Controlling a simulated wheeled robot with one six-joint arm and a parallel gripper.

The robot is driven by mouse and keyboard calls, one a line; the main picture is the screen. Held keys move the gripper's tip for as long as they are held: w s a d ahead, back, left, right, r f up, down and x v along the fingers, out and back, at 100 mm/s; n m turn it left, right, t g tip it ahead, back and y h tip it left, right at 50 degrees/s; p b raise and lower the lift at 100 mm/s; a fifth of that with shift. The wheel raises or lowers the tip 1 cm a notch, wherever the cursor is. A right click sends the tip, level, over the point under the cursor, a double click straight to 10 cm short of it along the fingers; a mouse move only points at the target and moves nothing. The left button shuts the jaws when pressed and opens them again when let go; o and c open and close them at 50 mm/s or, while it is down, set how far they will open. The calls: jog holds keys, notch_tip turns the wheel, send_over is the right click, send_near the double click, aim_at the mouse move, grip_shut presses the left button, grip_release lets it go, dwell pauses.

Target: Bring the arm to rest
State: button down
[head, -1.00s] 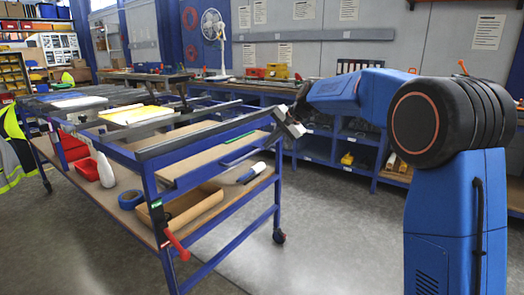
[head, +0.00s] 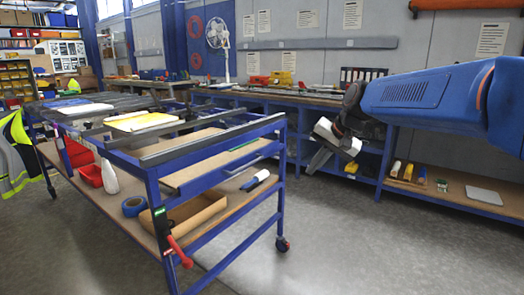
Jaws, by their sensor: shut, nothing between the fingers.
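My blue arm reaches in from the right edge of the head view, and its forearm lies nearly level. My gripper (head: 319,158) hangs at the forearm's left end, tilted down and to the left. It is shut with nothing in it. It is in open air to the right of the blue trolley (head: 222,213), apart from it in the picture. The shelves of the back workbench show behind it.
A yellow sign (head: 145,121) lies on the trolley's top. A cardboard tray (head: 190,213) and blue tape (head: 133,206) are on its lower shelf. The long workbench (head: 300,98) runs along the back wall. The floor (head: 370,235) at front right is clear.

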jog(key=s+d+f+n+h, duration=0.1)
jog(key=s+d+f, duration=0.3)
jog(key=s, duration=0.7)
jog(key=s+d+f+n+h, duration=0.1)
jog(key=s+d+f, duration=0.3)
jog(key=s, duration=0.8)
jog(key=s+d+f+n+h, duration=0.2)
jog(key=s+d+f, duration=0.3)
jog(key=s+f, duration=0.3)
jog(key=s, duration=0.3)
jog(key=shift+s+n, duration=0.25)
jog(key=shift+n, duration=0.05)
